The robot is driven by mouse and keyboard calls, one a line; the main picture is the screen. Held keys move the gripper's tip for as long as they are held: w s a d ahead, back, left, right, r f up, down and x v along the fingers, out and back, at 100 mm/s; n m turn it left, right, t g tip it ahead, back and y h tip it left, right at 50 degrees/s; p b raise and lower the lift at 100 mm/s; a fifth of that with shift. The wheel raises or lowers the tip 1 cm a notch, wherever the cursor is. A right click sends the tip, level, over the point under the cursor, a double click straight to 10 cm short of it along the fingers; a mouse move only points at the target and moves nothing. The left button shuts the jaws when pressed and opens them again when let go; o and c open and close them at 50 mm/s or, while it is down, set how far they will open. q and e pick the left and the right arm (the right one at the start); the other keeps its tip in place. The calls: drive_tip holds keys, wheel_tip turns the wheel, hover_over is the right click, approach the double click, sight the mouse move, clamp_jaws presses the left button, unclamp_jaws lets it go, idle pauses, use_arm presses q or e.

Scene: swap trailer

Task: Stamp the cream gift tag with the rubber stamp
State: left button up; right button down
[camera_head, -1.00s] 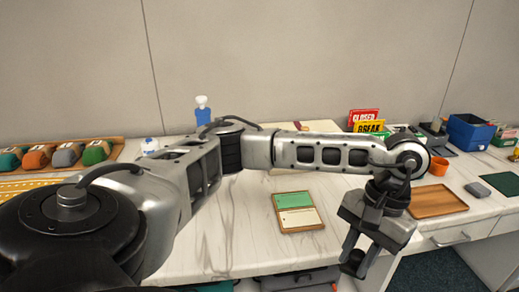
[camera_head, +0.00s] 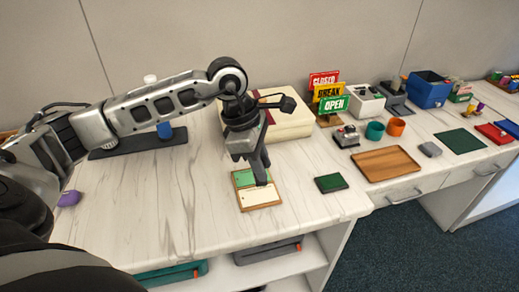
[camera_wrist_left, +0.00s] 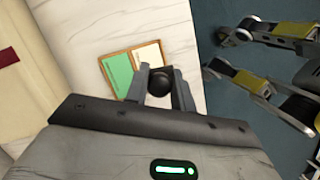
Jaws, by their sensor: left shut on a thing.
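A wooden-rimmed board (camera_head: 279,203) lies on the white counter with a green tag (camera_head: 244,179) on its far half and the cream gift tag (camera_head: 260,196) on its near half. My left gripper (camera_head: 262,178) points down over the board and is shut on the rubber stamp. The stamp shows as a dark round knob (camera_wrist_left: 160,82) between the fingers in the left wrist view; its lower part is hidden. The cream tag (camera_wrist_left: 147,55) lies beyond the fingers there, beside the green one (camera_wrist_left: 118,74). I cannot tell whether the stamp touches it.
A dark green pad (camera_head: 330,183) lies right of the board, near the counter edge. A brown tray (camera_head: 388,164), cups and a sign stand (camera_head: 334,104) are farther right. A large cream box (camera_head: 290,123) stands behind the gripper. The counter at left is mostly clear.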

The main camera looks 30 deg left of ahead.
sight(260, 197)
use_arm(q)
drive_tip(key=shift+w+a+r+n, duration=0.1)
drive_tip(key=shift+a+n, duration=0.1)
drive_tip(key=shift+n, duration=0.3)
drive_tip(key=shift+f+b, duration=0.55)
drive_tip(key=shift+f, duration=0.3)
wheel_tip(260, 197, down, 3)
drive_tip(key=shift+r+b, duration=0.15)
drive_tip(key=shift+b, duration=0.65)
drive_tip(key=shift+f+b, duration=0.35)
drive_tip(key=shift+f, duration=0.35)
use_arm(e)
drive_tip(key=shift+w+a+f, duration=0.15)
drive_tip(key=shift+w+f, duration=0.05)
drive_tip(key=shift+f, duration=0.5)
drive_tip(key=shift+r, duration=0.1)
use_arm(q)
drive_tip(key=shift+f, duration=0.3)
use_arm(e)
drive_tip(key=shift+w+a+f, duration=0.1)
drive_tip(key=shift+w+f, duration=0.1)
drive_tip(key=shift+f, duration=0.1)
use_arm(q)
drive_tip(key=shift+f+b, duration=0.25)
drive_tip(key=shift+b, duration=0.25)
use_arm(e)
drive_tip(key=shift+f, duration=0.25)
